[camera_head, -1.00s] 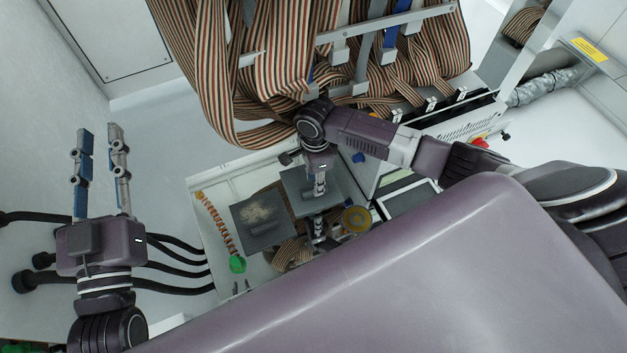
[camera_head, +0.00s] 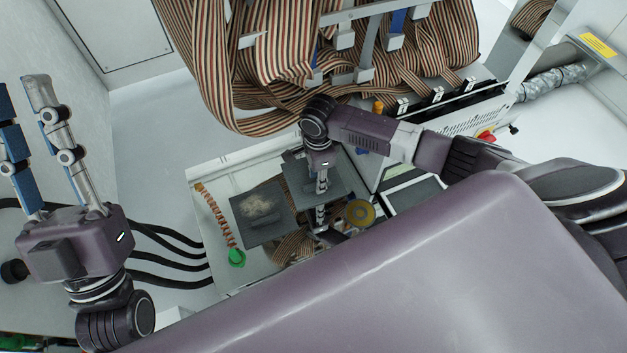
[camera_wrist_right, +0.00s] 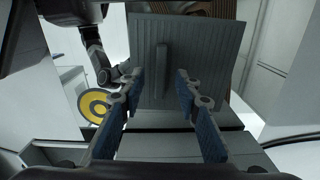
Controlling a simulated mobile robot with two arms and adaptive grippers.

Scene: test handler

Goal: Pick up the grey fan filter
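A grey ribbed square panel with a raised central handle, which looks like the grey fan filter (camera_wrist_right: 205,50), fills the upper middle of the right wrist view. In the head view a grey square panel (camera_head: 341,174) lies under my right gripper. My right gripper (camera_wrist_right: 160,80) is open, its blue-padded fingers apart on either side of the handle's lower end. I cannot tell whether they touch it. In the head view my right gripper (camera_head: 321,207) partly hides the panel. My left gripper (camera_head: 22,95) is open and empty at the far left, away from the panels.
A second grey panel with a dusty patch (camera_head: 262,214) lies to the left. A yellow disc (camera_head: 360,213) is close by on the right. A coiled hose with a green end (camera_head: 236,257) lies at left. Striped ribbon cables (camera_head: 250,60) hang behind.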

